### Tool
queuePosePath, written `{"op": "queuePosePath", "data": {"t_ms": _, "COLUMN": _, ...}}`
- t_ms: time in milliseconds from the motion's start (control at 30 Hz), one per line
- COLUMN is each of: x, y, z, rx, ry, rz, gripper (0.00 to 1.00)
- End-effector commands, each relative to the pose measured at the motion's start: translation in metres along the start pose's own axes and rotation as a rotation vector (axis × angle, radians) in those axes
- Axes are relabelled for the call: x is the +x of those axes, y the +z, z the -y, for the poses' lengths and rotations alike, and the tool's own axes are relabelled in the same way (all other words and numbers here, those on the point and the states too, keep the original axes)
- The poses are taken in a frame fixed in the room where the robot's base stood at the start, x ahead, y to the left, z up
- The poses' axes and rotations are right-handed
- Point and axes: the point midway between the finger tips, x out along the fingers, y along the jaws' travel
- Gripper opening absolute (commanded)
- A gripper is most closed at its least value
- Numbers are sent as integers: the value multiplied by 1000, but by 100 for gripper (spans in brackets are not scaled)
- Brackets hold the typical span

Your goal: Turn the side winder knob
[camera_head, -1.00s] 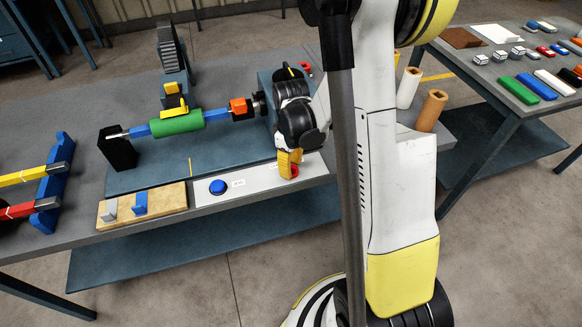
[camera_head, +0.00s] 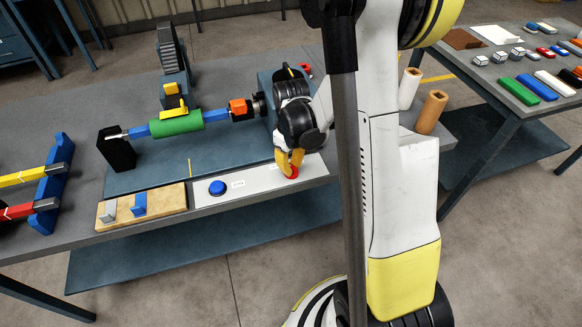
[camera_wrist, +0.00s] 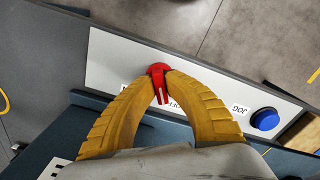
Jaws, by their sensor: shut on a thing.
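The red side winder knob (camera_wrist: 160,82) sits on the white panel (camera_wrist: 120,54) at the front of the bench. In the wrist view, my gripper (camera_wrist: 160,78) has its two yellow fingers closed around the knob, one on each side. A white mark shows on the knob's pointer. In the head view, the fingers come down from above onto the knob (camera_head: 292,172) at the panel's right end. The label beside the knob is partly hidden by my fingers.
A blue button (camera_head: 217,187), labelled JOG in the wrist view, stands left of the knob. The green roller (camera_head: 177,123) lies behind the panel. A wooden board (camera_head: 168,207) with two small levers lies further left. A second table (camera_head: 505,95) holds several objects.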

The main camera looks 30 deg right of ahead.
Motion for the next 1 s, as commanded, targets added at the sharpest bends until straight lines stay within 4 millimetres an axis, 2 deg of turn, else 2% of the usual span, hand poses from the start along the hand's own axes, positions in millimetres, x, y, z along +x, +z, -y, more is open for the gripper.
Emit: {"op": "queuePosePath", "data": {"t_ms": 1000, "x": 0, "y": 1, "z": -2, "rx": 958, "ry": 0, "rz": 1, "gripper": 0}}
